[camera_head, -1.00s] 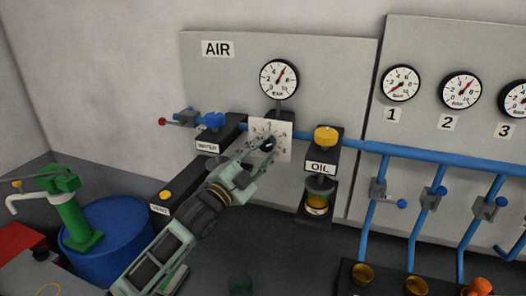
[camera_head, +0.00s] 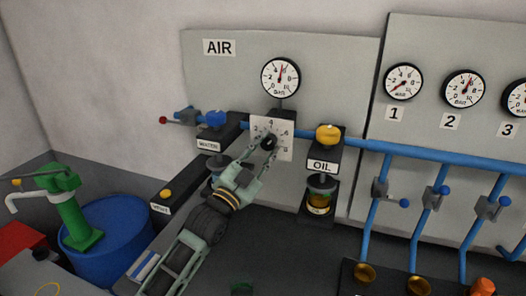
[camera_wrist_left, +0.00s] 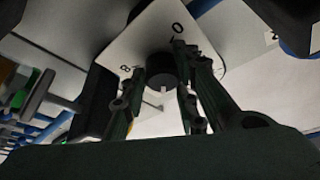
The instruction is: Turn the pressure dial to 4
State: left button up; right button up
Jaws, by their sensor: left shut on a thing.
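The pressure dial is a black knob (camera_head: 268,142) on a white square scale plate (camera_head: 284,127) below the round AIR gauge (camera_head: 281,77). Numbers such as 4 and 6 show around the plate's rim. My left gripper (camera_head: 263,148) reaches up from below, its fingers closed on the knob. In the left wrist view, the knob (camera_wrist_left: 161,70) sits between the two fingers (camera_wrist_left: 160,90), with 8 and 0 visible on the plate. The AIR gauge's red needle points nearly straight up. The knob's pointer is too small to read. My right gripper is not in view.
The WATER unit (camera_head: 210,144) stands left of the dial and the OIL unit (camera_head: 323,166) right of it. A blue pipe (camera_head: 420,155) runs right, with valve branches below. A blue barrel (camera_head: 115,235) with a green pump (camera_head: 75,215) stands at the lower left.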

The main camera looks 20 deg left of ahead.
pick_arm(q)
jog(key=n, duration=0.1)
jog(key=n+y, duration=0.1)
jog(key=n, duration=0.1)
jog(key=d+n+t+y, duration=0.1)
jog(key=n, duration=0.1)
jog(key=shift+f, duration=0.35)
jog(key=shift+d+r+n+t+y+p, duration=0.1)
jog(key=shift+n+y+p, duration=0.15)
jog(key=shift+n+y, duration=0.7)
jog(key=shift+a+r+n+t+y+p, duration=0.1)
jog(key=shift+n+y+p, duration=0.25)
jog(key=shift+n, duration=1.1)
jog(key=shift+d+r+n+t+y+p, duration=0.1)
jog(key=shift+n+y+p, duration=0.1)
jog(key=shift+n+y, duration=0.75)
jog(key=shift+n+h, duration=0.25)
jog(key=shift+n, duration=0.2)
jog(key=o, duration=0.8)
jog(key=shift+o, duration=0.9)
jog(key=shift+d+r, duration=0.15)
